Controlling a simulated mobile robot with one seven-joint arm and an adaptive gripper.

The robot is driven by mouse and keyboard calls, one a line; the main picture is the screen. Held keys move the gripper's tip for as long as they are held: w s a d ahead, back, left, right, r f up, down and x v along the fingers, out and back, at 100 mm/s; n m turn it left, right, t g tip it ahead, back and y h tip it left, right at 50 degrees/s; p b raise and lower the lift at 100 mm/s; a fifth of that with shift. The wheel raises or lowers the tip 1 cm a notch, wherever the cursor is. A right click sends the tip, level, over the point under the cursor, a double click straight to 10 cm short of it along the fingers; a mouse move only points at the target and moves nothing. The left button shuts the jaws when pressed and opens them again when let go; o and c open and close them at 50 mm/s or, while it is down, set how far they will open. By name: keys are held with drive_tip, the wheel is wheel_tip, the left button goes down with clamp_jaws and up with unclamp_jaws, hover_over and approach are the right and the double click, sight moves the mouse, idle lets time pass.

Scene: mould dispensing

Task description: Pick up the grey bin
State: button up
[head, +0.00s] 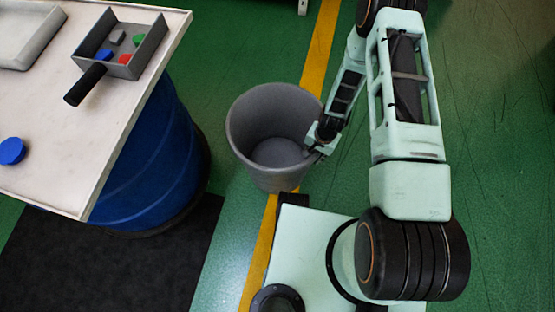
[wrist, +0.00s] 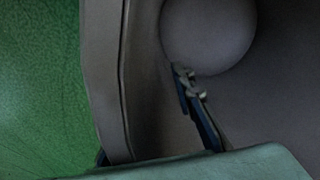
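The grey bin (head: 252,112) stands upright on the green floor in the middle of the head view, open at the top and empty. My gripper (head: 314,150) is at the right side of its rim. In the wrist view, the bin's rim and wall (wrist: 108,75) run between the fingers of my gripper (wrist: 148,115). One finger reaches down inside the bin, with a visible gap to the wall. The other finger is outside the wall, mostly hidden behind the rim. The gripper looks open around the wall, not closed on it.
A white table (head: 110,130) at the left holds a grey handled tray (head: 136,70) with coloured blocks, a blue round piece (head: 11,151) and a pale tray (head: 28,35). A blue drum (head: 160,165) stands beneath it, left of the bin. Green floor is clear behind the bin.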

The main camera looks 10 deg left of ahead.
clamp_jaws()
idle(0.4)
drive_tip(key=shift+w, duration=0.1)
